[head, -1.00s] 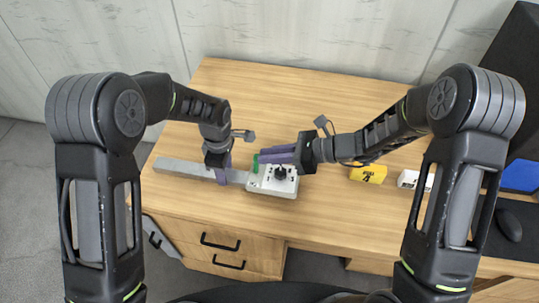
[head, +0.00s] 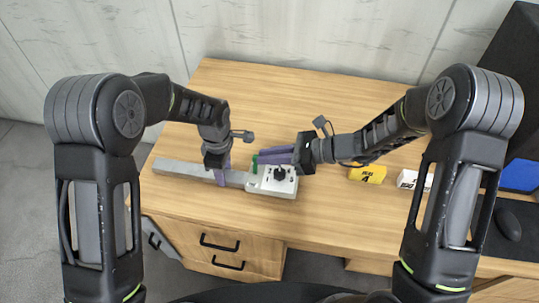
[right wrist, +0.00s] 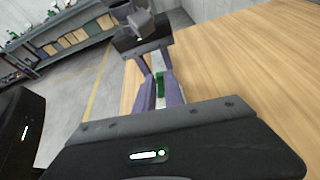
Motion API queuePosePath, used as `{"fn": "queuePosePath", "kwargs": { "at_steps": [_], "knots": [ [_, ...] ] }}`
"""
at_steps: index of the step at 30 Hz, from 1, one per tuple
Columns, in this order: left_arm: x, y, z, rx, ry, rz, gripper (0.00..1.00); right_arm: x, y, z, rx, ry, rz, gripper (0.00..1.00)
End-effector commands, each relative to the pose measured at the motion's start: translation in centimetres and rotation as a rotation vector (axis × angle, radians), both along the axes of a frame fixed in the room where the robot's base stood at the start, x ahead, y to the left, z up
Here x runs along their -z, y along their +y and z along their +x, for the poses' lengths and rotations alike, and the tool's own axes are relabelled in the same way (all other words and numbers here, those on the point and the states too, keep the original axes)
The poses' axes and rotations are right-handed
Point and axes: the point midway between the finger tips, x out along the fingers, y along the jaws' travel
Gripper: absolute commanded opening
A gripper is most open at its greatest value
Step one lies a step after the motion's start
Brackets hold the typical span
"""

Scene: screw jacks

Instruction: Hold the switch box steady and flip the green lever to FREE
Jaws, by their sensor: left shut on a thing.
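The switch box (head: 284,187), pale grey with a black knob on top, sits on the desk. The green lever (head: 254,165) stands upright at its left rear; it also shows in the right wrist view (right wrist: 160,84). A long grey bar (head: 180,168) reaches left from the box. My left gripper (head: 222,176) is shut on this bar, left of the box. My right gripper (head: 258,158) comes in from the right with its purple fingers at the lever. In the right wrist view its fingers are apart with the lever between their tips; contact cannot be told.
A yellow block (head: 367,175) and a white block (head: 414,180) lie to the right on the desk (head: 290,90). A mouse (head: 508,224) and a dark screen lie further right. The desk behind the arms is clear.

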Motion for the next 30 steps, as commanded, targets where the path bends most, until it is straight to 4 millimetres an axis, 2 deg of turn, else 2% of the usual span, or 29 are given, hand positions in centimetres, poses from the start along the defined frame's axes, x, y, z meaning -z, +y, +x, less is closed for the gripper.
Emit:
{"fn": "queuePosePath", "kwargs": {
  "at_steps": [1,11,22,30],
  "knots": [
    [-0.3,-1.3,0.5,0.009,-0.02,-0.021,0.0,0.6,1.1,-1.2,-0.031,0.017,0.002,0.15],
    [-0.3,-1.3,0.5,0.009,-0.02,-0.022,0.0,0.6,1.1,-1.1,-0.031,0.016,0.0,0.42],
    [-0.3,-1.3,0.4,0.011,-0.018,-0.021,0.0,0.4,0.6,-1.0,-0.026,0.013,-0.001,0.42],
    [-0.2,-1.2,0.3,0.011,-0.015,-0.018,0.0,-0.5,-1.4,-0.9,-0.019,0.009,0.003,0.42]
  ]
}}
